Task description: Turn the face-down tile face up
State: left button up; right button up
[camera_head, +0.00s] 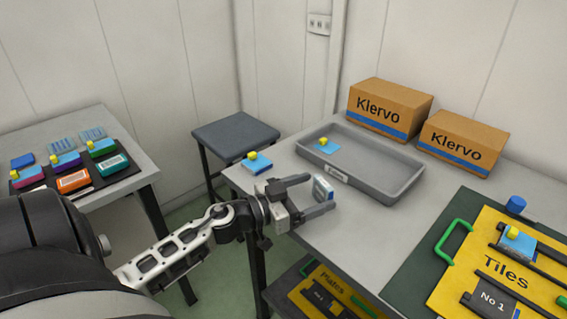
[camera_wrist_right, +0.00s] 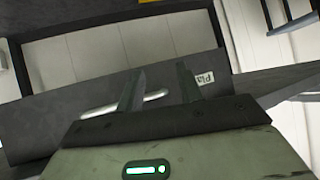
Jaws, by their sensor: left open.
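My left gripper (camera_head: 317,194) is open at the near-left part of the grey table in the head view. A small tile (camera_head: 323,188) with a white label-like side and a blue edge stands tilted on its edge, at the fingertips. I cannot tell whether the fingers touch it. Another blue tile (camera_head: 257,164) with a yellow knob lies at the table's left corner. My right gripper (camera_wrist_right: 161,88) shows in the right wrist view with its fingers apart and nothing visible between them.
A grey tray (camera_head: 400,180) holds a blue tile (camera_head: 327,147) with a yellow knob. Two Klervo boxes (camera_head: 391,106) stand behind it. A yellow Tiles board (camera_head: 470,262) lies at right. A side table (camera_head: 135,152) at left holds several coloured tiles. A grey stool (camera_head: 235,132) stands between the tables.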

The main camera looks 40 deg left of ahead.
pick_arm(q)
jog(key=v, duration=1.5)
jog(key=shift+s+b, duration=0.15)
jog(key=shift+b, duration=0.3)
jog(key=d+f+n+g+y, duration=0.1)
jog(key=d+f+g, duration=0.2)
jog(key=d+f, duration=0.4)
jog(key=s+d+f+n+g+y, duration=0.1)
jog(key=d+f+g+y, duration=0.1)
jog(key=d+f, duration=0.6)
jog(key=d+g, duration=0.1)
jog(key=d, duration=0.6)
jog(key=shift+s+d, duration=0.3)
jog(key=shift+d, duration=0.05)
